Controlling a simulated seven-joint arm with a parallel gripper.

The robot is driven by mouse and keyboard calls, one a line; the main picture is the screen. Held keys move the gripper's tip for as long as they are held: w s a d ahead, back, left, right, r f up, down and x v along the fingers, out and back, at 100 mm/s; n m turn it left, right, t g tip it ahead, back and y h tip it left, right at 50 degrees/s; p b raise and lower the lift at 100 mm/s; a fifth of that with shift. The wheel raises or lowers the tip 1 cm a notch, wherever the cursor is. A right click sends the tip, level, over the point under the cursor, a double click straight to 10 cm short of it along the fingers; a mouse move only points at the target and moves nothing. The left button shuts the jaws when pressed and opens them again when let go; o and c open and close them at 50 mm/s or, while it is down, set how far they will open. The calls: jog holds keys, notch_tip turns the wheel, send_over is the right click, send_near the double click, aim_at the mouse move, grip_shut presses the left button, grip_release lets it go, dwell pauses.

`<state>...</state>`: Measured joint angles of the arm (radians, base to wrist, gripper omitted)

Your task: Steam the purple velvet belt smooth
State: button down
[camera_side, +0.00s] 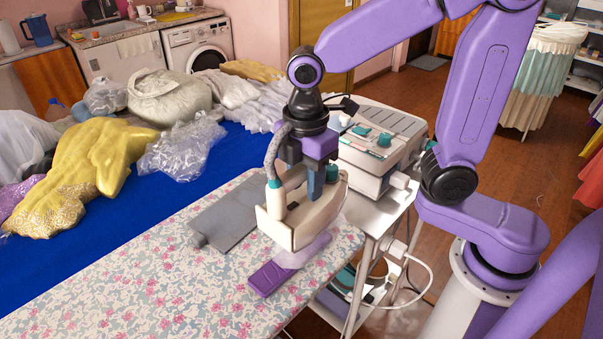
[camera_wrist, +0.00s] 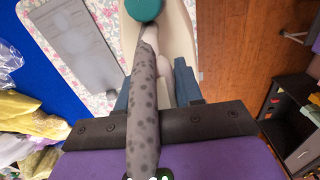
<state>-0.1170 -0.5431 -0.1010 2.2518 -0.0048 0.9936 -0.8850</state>
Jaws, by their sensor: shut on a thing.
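My gripper (camera_side: 314,180) is shut on the handle of a cream steam iron (camera_side: 278,229) with a teal cap. The iron is over the right end of the floral ironing board, its near end close to the purple belt. The darker folded end of the purple velvet belt (camera_side: 269,279) lies on the board in front of the iron. A paler purple stretch runs back beneath the iron, which hides the rest. Whether the soleplate touches the belt I cannot tell. The wrist view shows the iron (camera_wrist: 181,35) between my fingers (camera_wrist: 158,85); the belt is hidden there.
A grey flat plate (camera_side: 222,222) lies on the ironing board (camera_side: 150,275) left of the iron. A steam station (camera_side: 378,150) stands on a white trolley behind right. The spotted hose (camera_wrist: 143,115) crosses my gripper. Clothes and plastic bags lie on the blue table (camera_side: 110,225).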

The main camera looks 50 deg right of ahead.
aim_at(294, 204)
jog(key=a, duration=1.3)
jog(key=shift+w+f, duration=0.1)
jog(key=shift+f, duration=2.7)
jog(key=shift+d, duration=0.1)
jog(key=shift+d, duration=2.45)
jog(key=shift+d, duration=0.1)
jog(key=shift+d, duration=2.4)
